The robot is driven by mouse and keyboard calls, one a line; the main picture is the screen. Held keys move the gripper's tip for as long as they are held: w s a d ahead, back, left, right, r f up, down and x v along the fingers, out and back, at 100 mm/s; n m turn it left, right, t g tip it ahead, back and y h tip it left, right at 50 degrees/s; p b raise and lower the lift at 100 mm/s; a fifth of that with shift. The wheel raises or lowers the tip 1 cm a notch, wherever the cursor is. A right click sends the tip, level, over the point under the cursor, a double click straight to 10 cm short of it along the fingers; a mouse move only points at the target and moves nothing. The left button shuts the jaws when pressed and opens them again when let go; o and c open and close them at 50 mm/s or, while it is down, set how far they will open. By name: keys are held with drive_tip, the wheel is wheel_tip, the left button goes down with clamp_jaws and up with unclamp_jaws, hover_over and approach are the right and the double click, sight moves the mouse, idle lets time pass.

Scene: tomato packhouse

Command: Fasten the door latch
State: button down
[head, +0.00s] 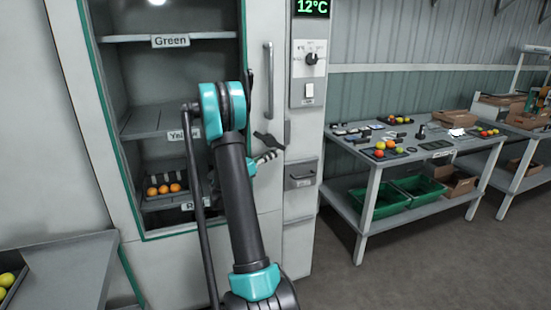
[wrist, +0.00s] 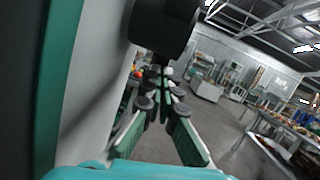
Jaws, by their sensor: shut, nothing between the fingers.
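The cold cabinet (head: 170,80) has a tall door with a grey upright handle (head: 268,80), and the door looks closed. A dark lever-like piece (head: 268,139) shows below the handle, which I take for the latch; its exact angle is hard to tell. A small grey plate (head: 287,133) sits on the frame beside it. My gripper (head: 270,155) is at the door's right edge, just below the dark piece, partly hidden behind my arm. In the wrist view, my gripper (wrist: 161,88) is shut and empty, with a large black block (wrist: 163,26) above its fingers.
A control panel (head: 310,55) is right of the door, with a grey drawer-like unit (head: 301,174) below it. A packing table (head: 375,165) with trays and green crates (head: 377,200) stands further right. A grey bench (head: 70,270) is at lower left. Open floor lies between.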

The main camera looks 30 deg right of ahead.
sight(280, 148)
drive_tip(key=shift+s+d+r+h, duration=0.15)
drive_tip(key=shift+d+r, duration=0.2)
drive_tip(key=shift+d, duration=0.25)
drive_tip(key=shift+s+d+r+h, duration=0.15)
drive_tip(key=shift+d+r, duration=0.15)
drive_tip(key=shift+d, duration=0.25)
drive_tip(key=shift+d+r, duration=0.15)
idle(0.5)
